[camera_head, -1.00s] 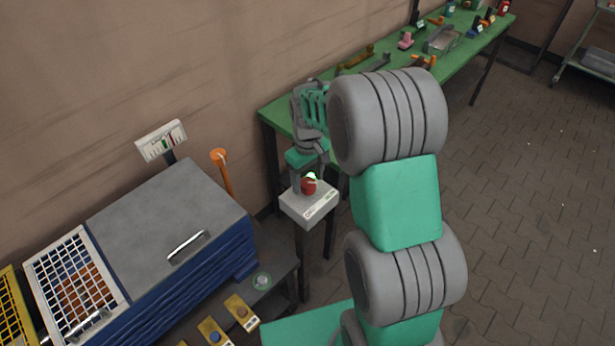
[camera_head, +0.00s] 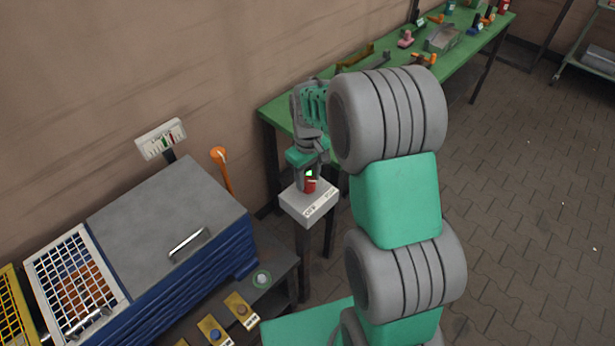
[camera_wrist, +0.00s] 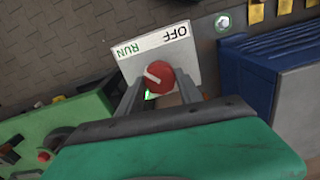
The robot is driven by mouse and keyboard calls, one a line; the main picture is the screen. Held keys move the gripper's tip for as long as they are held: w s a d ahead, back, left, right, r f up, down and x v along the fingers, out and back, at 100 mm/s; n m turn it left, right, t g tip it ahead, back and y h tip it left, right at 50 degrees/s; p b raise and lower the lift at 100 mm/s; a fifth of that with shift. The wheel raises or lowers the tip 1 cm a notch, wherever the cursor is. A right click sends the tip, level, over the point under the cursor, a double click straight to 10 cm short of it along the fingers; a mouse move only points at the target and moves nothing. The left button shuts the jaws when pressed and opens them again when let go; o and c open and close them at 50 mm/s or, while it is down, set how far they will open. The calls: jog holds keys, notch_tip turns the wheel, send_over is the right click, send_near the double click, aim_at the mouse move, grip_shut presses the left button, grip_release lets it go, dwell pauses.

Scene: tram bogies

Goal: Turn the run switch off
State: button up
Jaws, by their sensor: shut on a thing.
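The run switch is a red round knob (camera_wrist: 160,77) with a white line, on a pale box (camera_wrist: 187,56) marked RUN and OFF. In the wrist view the line slants from upper left to lower right, its upper-left end towards RUN. My gripper (camera_wrist: 158,84) is shut on the knob, one finger on each side. In the head view the knob (camera_head: 310,185) is partly hidden by my gripper (camera_head: 309,181), which reaches down over the box (camera_head: 309,201). A bit of green shows by the knob.
A blue cabinet (camera_head: 213,260) with a grey top stands left of the switch box. An orange-topped lever (camera_head: 222,168) rises behind the cabinet. A green bench (camera_head: 459,56) with several parts runs along the wall. Open paved floor (camera_head: 520,220) lies to the right.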

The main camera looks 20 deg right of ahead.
jog(key=shift+m, duration=0.4)
jog(key=m+b, duration=0.1)
jog(key=m, duration=0.2)
jog(key=m+b, duration=0.1)
jog(key=m, duration=0.3)
jog(key=m+b, duration=0.1)
jog(key=m, duration=0.4)
jog(key=shift+m+b, duration=0.4)
jog(key=shift+m, duration=1.2)
jog(key=o, duration=1.4)
jog(key=shift+c, duration=0.2)
jog(key=shift+r, duration=0.1)
